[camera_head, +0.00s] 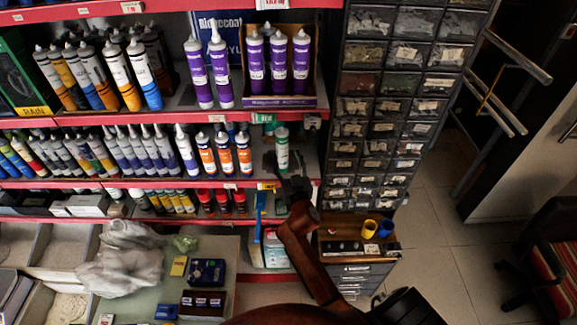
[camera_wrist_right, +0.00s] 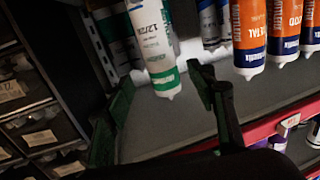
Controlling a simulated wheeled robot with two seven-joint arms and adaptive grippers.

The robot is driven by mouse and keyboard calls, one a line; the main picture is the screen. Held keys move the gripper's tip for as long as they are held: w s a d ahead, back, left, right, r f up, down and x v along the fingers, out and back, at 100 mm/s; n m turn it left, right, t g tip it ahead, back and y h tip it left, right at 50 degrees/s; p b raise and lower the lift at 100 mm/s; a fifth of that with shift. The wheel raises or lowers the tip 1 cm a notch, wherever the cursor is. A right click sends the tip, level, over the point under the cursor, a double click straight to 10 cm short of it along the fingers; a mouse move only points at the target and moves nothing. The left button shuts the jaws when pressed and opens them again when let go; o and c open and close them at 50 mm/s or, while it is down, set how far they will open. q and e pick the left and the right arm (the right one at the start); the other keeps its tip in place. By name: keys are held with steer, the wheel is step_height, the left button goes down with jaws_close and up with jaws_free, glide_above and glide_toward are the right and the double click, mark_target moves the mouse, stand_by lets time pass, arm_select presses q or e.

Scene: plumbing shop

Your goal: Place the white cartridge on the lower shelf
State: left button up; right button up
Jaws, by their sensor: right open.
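The white cartridge (camera_head: 282,152), with green bands, stands upright on the lower shelf (camera_head: 258,160) in the head view, at the right end of a row of cartridges. My right gripper (camera_head: 284,178) is just in front of its lower part and partly overlaps it. In the right wrist view the white cartridge (camera_wrist_right: 153,40) appears beyond and between the two spread fingers of the right gripper (camera_wrist_right: 165,100). The fingers are open, with visible gaps to the cartridge. My left gripper is not in view.
Orange-and-white cartridges (camera_head: 225,153) stand left of the white cartridge. Purple cartridges (camera_head: 278,60) fill a box on the shelf above. A drawer cabinet (camera_head: 385,110) stands close on the right. The red shelf edge (camera_wrist_right: 265,128) runs below the gripper.

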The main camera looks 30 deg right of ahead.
steer(key=shift+v, duration=1.4)
steer(key=s+a+f+n+g+y, duration=0.1)
steer(key=s+a+f+n+y, duration=0.15)
steer(key=f, duration=0.85)
steer(key=s+a+f+n+g+y, duration=0.1)
steer(key=a+f+g, duration=0.15)
steer(key=f, duration=0.85)
steer(key=s+a+f+n+g+y, duration=0.1)
steer(key=s+a+f+y, duration=0.15)
steer(key=f, duration=0.85)
steer(key=s+f+g, duration=0.2)
steer(key=s+f, duration=0.4)
steer(key=f, duration=0.4)
steer(key=s+f+g, duration=0.2)
steer(key=s+f, duration=0.4)
steer(key=f, duration=0.4)
steer(key=s+f+g, duration=0.2)
steer(key=s+f, duration=0.4)
steer(key=s, duration=0.6)
steer(key=s+d+f+g, duration=0.1)
steer(key=s+f+g, duration=0.2)
steer(key=s+f, duration=0.4)
steer(key=s+f+g, duration=0.2)
steer(key=s+f, duration=0.5)
steer(key=s, duration=1.1)
steer(key=shift+s+d+n, duration=0.25)
steer(key=shift+d+n, duration=0.1)
steer(key=shift+n, duration=0.1)
